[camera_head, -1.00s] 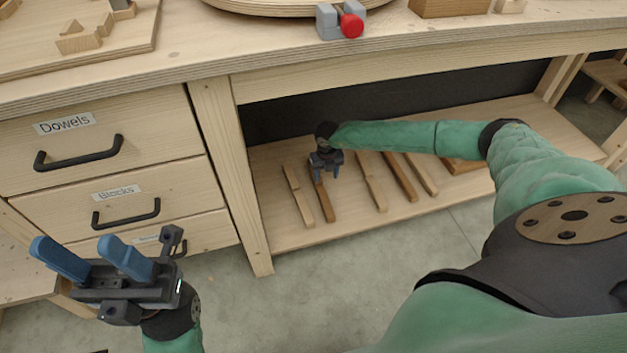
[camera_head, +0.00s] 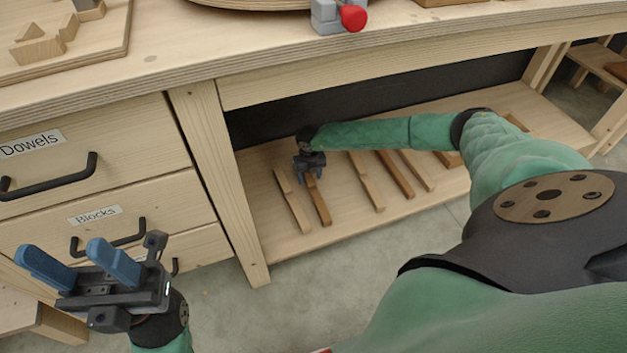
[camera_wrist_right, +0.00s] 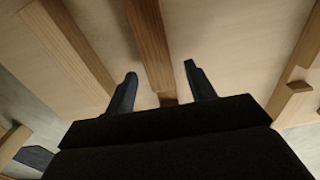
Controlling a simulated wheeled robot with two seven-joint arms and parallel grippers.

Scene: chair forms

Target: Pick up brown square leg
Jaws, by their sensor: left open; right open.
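Several legs lie side by side on the low shelf. One brown leg (camera_head: 320,203) lies under my right gripper (camera_head: 309,176), second from the left, its far part hidden by the gripper. In the right wrist view this brown leg (camera_wrist_right: 149,45) runs between the two open fingers of my right gripper (camera_wrist_right: 159,82). I cannot tell whether the fingers touch it. Another brown leg (camera_head: 396,175) lies further right. Whether each is square is hard to tell. My left gripper (camera_head: 80,262) is open and empty in front of the drawers.
Pale legs lie on the shelf (camera_head: 285,240), one left of the gripper (camera_head: 293,203) and others to the right (camera_head: 367,183). A wooden post (camera_head: 218,180) stands left of the shelf opening. The benchtop (camera_head: 270,45) overhangs it. Drawers with black handles (camera_head: 50,178) are at left.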

